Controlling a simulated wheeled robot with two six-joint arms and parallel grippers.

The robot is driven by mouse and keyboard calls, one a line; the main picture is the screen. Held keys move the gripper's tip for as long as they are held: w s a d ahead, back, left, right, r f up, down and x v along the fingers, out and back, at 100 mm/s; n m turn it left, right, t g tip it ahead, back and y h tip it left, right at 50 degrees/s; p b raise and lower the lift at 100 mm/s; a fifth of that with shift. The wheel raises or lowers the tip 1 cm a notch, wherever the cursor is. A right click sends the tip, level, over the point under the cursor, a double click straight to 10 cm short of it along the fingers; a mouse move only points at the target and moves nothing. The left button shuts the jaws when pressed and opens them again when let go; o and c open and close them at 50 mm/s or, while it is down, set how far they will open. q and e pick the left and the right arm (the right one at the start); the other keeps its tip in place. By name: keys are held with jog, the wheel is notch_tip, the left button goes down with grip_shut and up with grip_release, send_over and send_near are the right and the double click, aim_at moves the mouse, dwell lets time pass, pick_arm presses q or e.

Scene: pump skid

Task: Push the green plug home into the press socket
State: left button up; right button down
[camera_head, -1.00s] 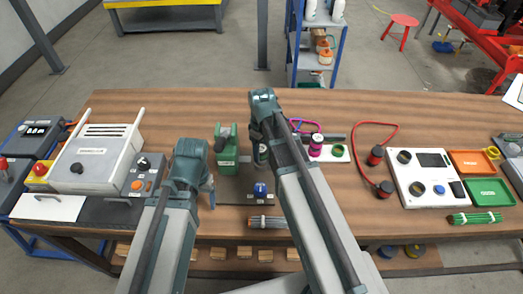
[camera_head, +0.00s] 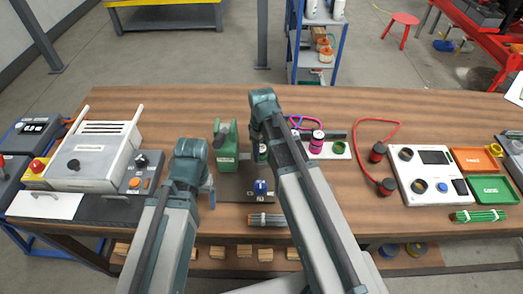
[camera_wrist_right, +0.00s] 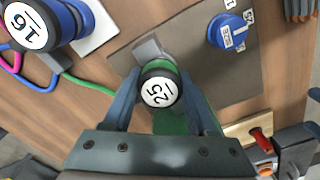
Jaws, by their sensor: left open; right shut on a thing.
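In the head view the plug (camera_head: 262,153) stands just right of the green press (camera_head: 227,155), partly behind my right arm. The press socket cannot be made out; whether the plug sits in it cannot be told. My left gripper (camera_head: 211,192) is open and empty, in front of the press and left of a blue plug (camera_head: 260,187).
A magenta connector (camera_head: 317,142) stands right of my right arm. Beyond it are a red cable (camera_head: 365,128) and a white panel (camera_head: 425,178). A white machine (camera_head: 95,160) stands left. A bundle of rods (camera_head: 267,219) lies at the front edge. The back of the table is clear.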

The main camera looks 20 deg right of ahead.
jog(key=shift+c, duration=0.6)
grip_release()
jog(key=shift+r, duration=0.1)
pick_arm(q)
notch_tip(320, 180, up, 14)
jog(key=p, duration=1.4)
pick_arm(e)
notch_tip(320, 180, up, 14)
pick_arm(q)
jog(key=shift+f, duration=0.15)
pick_arm(e)
jog(key=shift+f, duration=0.25)
pick_arm(q)
notch_tip(320, 180, down, 13)
jog(key=b, duration=1.3)
jog(key=shift+f+b, duration=0.15)
jog(key=shift+b, duration=0.2)
pick_arm(e)
notch_tip(320, 180, down, 13)
jog(key=shift+f, duration=0.15)
